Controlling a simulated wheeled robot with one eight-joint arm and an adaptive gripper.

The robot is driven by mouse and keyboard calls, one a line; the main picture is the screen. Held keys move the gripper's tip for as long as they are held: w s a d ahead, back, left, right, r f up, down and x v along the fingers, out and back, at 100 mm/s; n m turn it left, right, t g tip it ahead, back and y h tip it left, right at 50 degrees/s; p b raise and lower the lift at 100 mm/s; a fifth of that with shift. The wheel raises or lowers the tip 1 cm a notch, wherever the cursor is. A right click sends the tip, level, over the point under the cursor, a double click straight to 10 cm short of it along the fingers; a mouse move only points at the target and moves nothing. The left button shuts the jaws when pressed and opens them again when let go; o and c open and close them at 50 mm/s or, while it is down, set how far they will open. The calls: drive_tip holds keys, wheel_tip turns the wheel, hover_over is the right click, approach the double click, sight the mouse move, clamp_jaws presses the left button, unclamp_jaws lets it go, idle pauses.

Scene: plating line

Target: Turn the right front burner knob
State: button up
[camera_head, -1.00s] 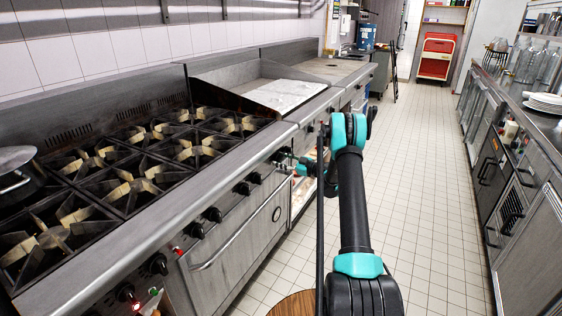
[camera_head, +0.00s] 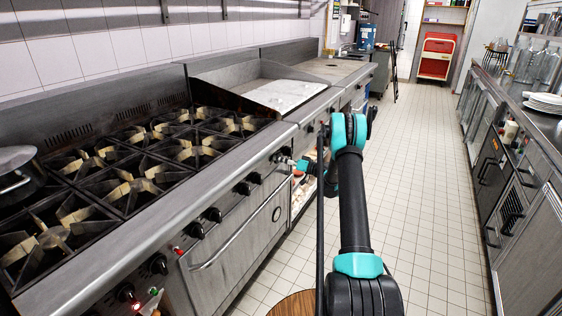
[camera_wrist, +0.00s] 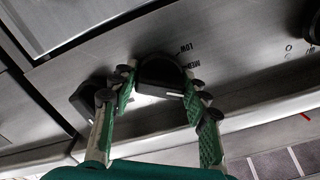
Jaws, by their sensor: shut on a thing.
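My gripper (camera_wrist: 158,84) is shut on this knob, with one green finger pad on each side. In the head view my gripper (camera_head: 288,160) is at the panel towards the far end of the range. The gripped knob is mostly hidden there. A second black knob (camera_wrist: 88,97) is close by, partly behind the left finger in the wrist view. The frames do not clearly show which burner the gripped knob serves.
Several other knobs line the range front, such as one near the middle (camera_head: 212,214). An oven handle (camera_head: 225,250) juts out below them. A pot (camera_head: 20,172) stands on the burners at left. The tiled floor (camera_head: 420,200) on the right is free.

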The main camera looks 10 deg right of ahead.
drive_tip(key=m, duration=0.5)
drive_tip(key=shift+m, duration=0.3)
drive_tip(key=m, duration=0.5)
drive_tip(key=shift+d+m, duration=0.1)
drive_tip(key=shift+m, duration=0.2)
drive_tip(key=o, duration=1.1)
drive_tip(key=shift+d, duration=0.1)
drive_tip(key=v, duration=1.2)
